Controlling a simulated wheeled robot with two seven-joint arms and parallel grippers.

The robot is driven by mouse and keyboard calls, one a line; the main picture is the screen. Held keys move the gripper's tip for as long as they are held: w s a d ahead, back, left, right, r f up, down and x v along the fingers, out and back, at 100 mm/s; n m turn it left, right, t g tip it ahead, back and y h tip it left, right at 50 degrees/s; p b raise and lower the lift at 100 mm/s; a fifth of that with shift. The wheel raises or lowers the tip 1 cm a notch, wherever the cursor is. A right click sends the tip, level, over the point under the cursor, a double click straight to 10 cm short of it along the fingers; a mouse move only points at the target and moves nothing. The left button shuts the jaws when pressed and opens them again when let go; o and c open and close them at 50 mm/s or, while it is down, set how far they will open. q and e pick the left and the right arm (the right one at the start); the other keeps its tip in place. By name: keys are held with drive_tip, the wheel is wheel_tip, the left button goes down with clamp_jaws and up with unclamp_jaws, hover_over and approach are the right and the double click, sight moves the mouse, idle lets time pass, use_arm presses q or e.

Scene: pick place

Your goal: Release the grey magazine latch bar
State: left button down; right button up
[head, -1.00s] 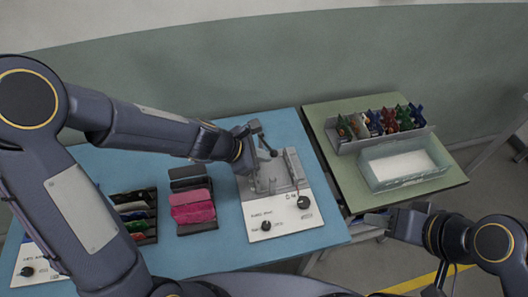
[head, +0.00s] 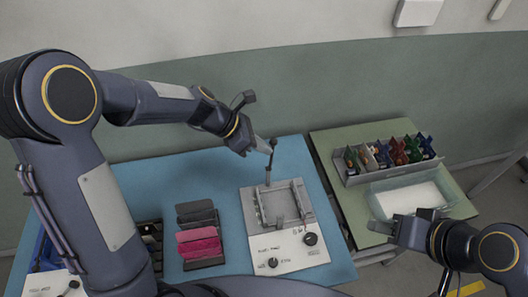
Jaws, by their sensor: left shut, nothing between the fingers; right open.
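The grey magazine fixture (head: 284,207) sits on a white panel (head: 290,249) on the blue table. A thin dark bar with a black knob (head: 273,142) stands nearly upright at the fixture's back left; I take it to be the latch bar (head: 269,167). My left gripper (head: 263,146) is shut and empty. Its tip is beside the knob, just left of it; I cannot tell whether they touch. My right gripper (head: 390,220) is open and empty, in front of the clear tray on the right.
On the green table (head: 345,203) are a grey bin of colourful parts (head: 352,178) and a clear tray (head: 451,198).

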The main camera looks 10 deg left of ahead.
use_arm(q)
drive_tip(key=w+a+n+g+h+p, duration=0.1)
drive_tip(key=w+a+n+g+h, duration=0.1)
drive_tip(key=w, duration=0.7)
drive_tip(key=a+g, duration=0.1)
drive_tip(key=g, duration=0.1)
drive_tip(key=shift+r+n+g, duration=0.2)
drive_tip(key=shift+n+g, duration=0.1)
use_arm(e)
drive_tip(key=shift+w+r, duration=0.3)
drive_tip(key=shift+r, duration=0.4)
use_arm(q)
drive_tip(key=shift+w, duration=0.1)
use_arm(e)
drive_tip(key=shift+a, duration=0.1)
